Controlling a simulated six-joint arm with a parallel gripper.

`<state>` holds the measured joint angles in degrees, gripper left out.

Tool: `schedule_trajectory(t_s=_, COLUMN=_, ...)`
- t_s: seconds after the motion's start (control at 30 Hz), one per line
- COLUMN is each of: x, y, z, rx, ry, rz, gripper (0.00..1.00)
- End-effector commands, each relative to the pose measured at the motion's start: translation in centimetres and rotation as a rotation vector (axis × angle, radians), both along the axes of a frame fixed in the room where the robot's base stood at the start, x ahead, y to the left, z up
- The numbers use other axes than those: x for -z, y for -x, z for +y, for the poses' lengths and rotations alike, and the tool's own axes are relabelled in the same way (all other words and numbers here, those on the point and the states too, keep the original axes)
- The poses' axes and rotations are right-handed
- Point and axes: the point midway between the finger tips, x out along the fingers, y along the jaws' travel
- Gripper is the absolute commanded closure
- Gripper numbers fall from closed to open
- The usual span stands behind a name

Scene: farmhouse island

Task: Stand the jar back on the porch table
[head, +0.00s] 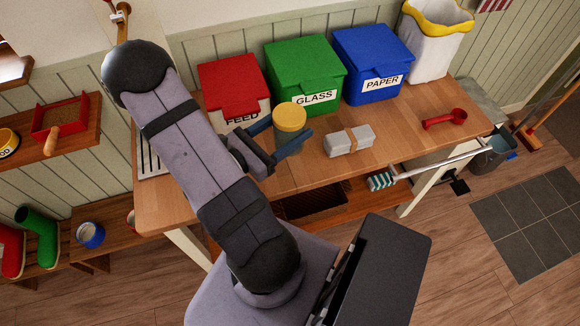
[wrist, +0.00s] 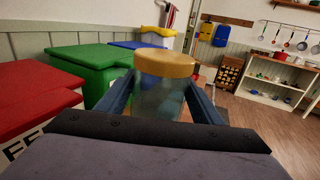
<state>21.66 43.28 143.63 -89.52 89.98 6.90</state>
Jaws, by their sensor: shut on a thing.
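The jar (head: 289,122) is clear with a yellow lid, and stands close to upright between the blue fingers of my gripper (head: 283,139). In the wrist view the jar (wrist: 162,85) fills the space between the two fingers, which press on its sides. My gripper is shut on it. The wooden porch table (head: 300,178) lies beneath. I cannot tell whether the jar's base touches the tabletop, as the gripper hides its lower part.
Behind the jar stand a red FEED bin (head: 232,88), a green GLASS bin (head: 304,72) and a blue PAPER bin (head: 371,62).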

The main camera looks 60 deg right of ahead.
Motion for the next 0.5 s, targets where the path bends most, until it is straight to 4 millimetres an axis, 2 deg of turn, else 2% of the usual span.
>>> schedule_trajectory(t_s=0.27, x=0.6, y=0.3, z=-0.1, rx=0.007, ry=0.001, rz=0.002, gripper=0.70)
schedule_trajectory(t_s=0.5, x=3.5, y=0.2, z=-0.1, rx=0.006, ry=0.000, rz=0.003, gripper=0.70)
